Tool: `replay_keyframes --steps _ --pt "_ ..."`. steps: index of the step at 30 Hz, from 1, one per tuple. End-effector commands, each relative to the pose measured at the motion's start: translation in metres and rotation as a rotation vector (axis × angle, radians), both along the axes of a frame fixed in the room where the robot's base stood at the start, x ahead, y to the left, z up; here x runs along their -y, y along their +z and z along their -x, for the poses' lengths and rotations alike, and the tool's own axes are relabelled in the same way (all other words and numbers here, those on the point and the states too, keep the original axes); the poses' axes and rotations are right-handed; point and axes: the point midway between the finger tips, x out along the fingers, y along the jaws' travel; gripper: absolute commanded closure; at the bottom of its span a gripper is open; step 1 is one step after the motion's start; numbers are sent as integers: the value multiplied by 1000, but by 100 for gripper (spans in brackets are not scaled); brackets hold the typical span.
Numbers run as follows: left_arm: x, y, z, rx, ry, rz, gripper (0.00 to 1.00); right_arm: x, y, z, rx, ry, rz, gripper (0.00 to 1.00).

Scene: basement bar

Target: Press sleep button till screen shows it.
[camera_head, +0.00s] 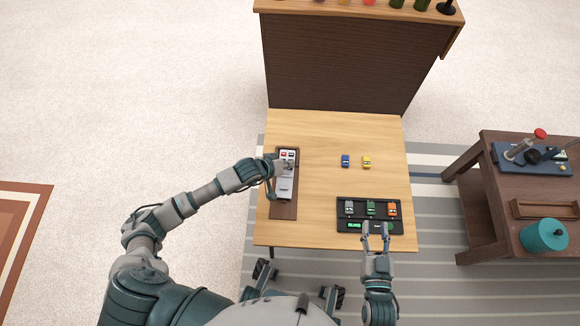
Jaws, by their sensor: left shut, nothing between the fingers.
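A pale grey panel with red and dark buttons (288,153) lies on a brown wooden board (284,211) at the table's left. My left gripper (287,166) is shut and empty over the panel's button area, hiding part of it. I cannot tell whether it touches a button.
Grey, green and orange toy cars (371,208) stand on the tray. A blue car (345,160) and a yellow car (366,161) stand behind on the light wooden table (330,130). A dark side table (490,220) is at the right. The table's middle is clear.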

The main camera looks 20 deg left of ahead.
Motion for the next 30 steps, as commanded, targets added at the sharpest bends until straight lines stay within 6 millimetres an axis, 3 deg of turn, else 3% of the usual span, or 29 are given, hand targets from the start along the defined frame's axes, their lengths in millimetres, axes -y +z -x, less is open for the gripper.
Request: replay_keyframes --steps 17,30 --pt "0 -7 0 -1 0 -1 100 0 -7 1 -7 0 0 60" --pt "0 0 0 1 0 -1 100 0 -2 0 -1 0 -1 60"
